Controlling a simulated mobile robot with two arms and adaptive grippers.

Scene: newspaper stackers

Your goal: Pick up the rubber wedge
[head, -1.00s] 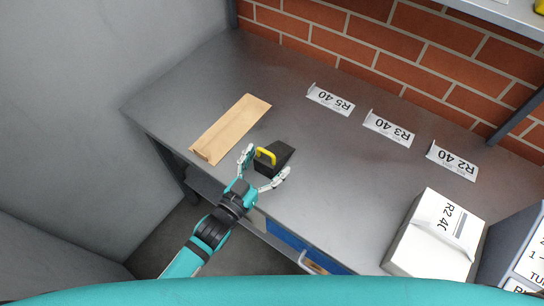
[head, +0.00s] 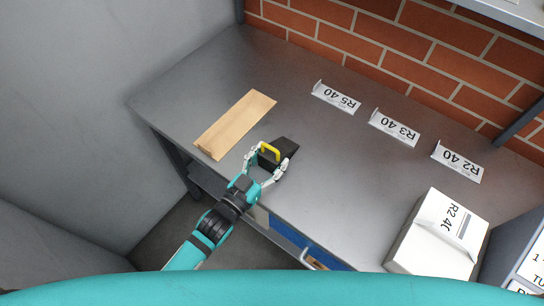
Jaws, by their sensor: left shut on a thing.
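The rubber wedge (head: 283,148) is a black block with a yellow handle, lying on the grey table near its front edge. My left gripper (head: 270,161) reaches in from the front, with one finger on each side of the wedge. It is shut on the wedge around the handle end. The wedge appears to rest on the tabletop; I cannot tell whether it is lifted at all. My right gripper is not in view.
Labels R5 40 (head: 336,97), R3 40 (head: 394,128) and R2 40 (head: 457,161) stand along the back. The table's middle is clear.

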